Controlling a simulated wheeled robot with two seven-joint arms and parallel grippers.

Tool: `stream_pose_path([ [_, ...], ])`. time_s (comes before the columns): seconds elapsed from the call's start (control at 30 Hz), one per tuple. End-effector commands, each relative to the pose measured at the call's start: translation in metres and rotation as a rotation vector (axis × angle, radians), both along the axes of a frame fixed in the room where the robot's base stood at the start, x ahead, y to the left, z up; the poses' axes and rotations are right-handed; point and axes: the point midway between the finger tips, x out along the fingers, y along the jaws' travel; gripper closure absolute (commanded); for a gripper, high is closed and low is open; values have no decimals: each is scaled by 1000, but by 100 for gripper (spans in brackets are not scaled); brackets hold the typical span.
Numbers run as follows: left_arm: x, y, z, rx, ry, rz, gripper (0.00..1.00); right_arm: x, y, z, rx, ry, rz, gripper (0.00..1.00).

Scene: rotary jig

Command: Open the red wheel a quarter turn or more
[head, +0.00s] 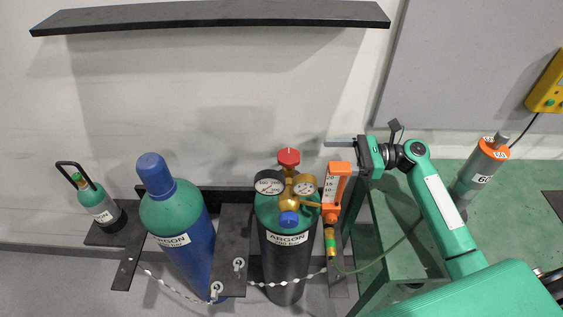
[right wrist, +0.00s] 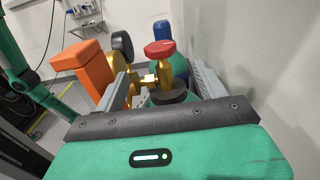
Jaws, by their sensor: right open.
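The red wheel (head: 288,156) sits on top of the brass regulator (head: 290,188) of the black argon cylinder (head: 280,262). A white mark shows on its top. My right gripper (head: 342,155) is open and empty, to the right of the wheel and apart from it, just behind the orange flowmeter (head: 338,185). In the right wrist view the red wheel (right wrist: 160,48) shows beyond the two spread fingers (right wrist: 164,80), in the gap between them. The brass regulator is partly hidden there. My left gripper is not in view.
The flowmeter stands between the wheel and my right arm's side. Two dial gauges (head: 269,184) and a blue knob (head: 289,219) crowd the regulator. A blue cylinder (head: 186,245) stands to the left. The wall is close behind; a dark shelf (head: 215,15) hangs above.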

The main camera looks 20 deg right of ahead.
Motion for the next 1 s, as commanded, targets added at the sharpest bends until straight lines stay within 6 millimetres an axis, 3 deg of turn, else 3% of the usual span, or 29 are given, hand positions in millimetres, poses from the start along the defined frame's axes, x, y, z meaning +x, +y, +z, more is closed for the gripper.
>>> stream_pose_path([
  [0.17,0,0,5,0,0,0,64,3,12,1,1,0,1,27],
  [0.7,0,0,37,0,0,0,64,32,113,3,2,0,1,27],
  [1.0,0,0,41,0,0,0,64,38,133,0,0,0,0,27],
])
